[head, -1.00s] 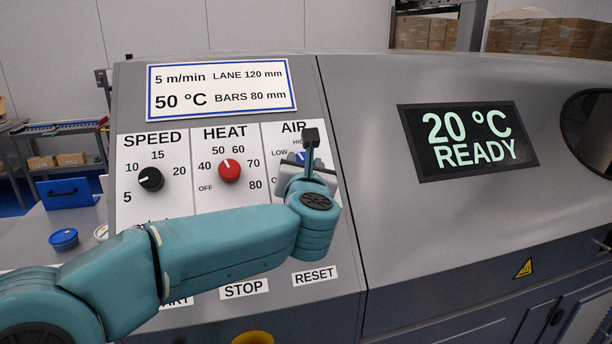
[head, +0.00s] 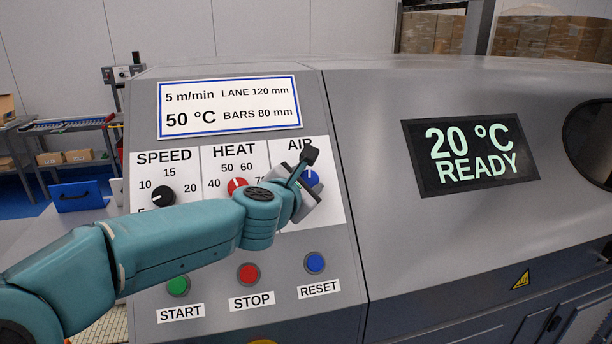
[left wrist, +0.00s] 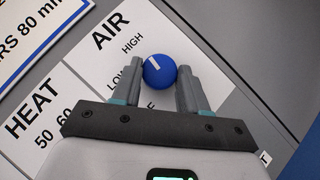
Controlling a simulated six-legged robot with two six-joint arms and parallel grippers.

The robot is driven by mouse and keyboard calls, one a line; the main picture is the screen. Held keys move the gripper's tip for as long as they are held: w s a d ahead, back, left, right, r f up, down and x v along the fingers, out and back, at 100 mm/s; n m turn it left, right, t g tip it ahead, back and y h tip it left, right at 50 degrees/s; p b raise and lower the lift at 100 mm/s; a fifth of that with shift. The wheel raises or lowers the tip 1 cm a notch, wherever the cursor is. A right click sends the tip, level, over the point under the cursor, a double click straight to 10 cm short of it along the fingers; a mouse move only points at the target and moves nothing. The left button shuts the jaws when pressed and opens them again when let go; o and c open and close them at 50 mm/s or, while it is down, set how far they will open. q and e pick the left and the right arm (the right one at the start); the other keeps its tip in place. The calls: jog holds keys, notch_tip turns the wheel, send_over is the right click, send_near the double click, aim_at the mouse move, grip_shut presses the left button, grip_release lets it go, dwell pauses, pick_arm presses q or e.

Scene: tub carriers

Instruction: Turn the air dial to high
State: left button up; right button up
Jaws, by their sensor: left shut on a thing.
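The blue air dial (head: 312,178) sits under the AIR label at the right of the white control panel. In the left wrist view the dial (left wrist: 161,73) shows between the two fingertips, its white mark pointing towards the word HIGH (left wrist: 132,42). My left gripper (head: 307,181) reaches in from the left and is shut on the dial, one finger on each side. The gripper also shows in the left wrist view (left wrist: 160,78). The LOW label is partly hidden by a finger. My right gripper is in neither view.
The black speed dial (head: 162,196) and red heat dial (head: 236,186) stand left of it, partly behind my arm. Green start (head: 178,287), red stop (head: 248,274) and blue reset (head: 315,263) buttons are below. The display (head: 470,157) reads 20 °C READY.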

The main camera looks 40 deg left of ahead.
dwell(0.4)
pick_arm(q)
jog(key=o, duration=1.1)
jog(key=shift+w, duration=0.1)
jog(key=shift+c, duration=0.2)
jog(key=p+v, duration=0.2)
jog(key=v, duration=1.4)
jog(key=shift+s+p, duration=0.25)
jog(key=shift+p, duration=0.15)
jog(key=shift+w, duration=0.15)
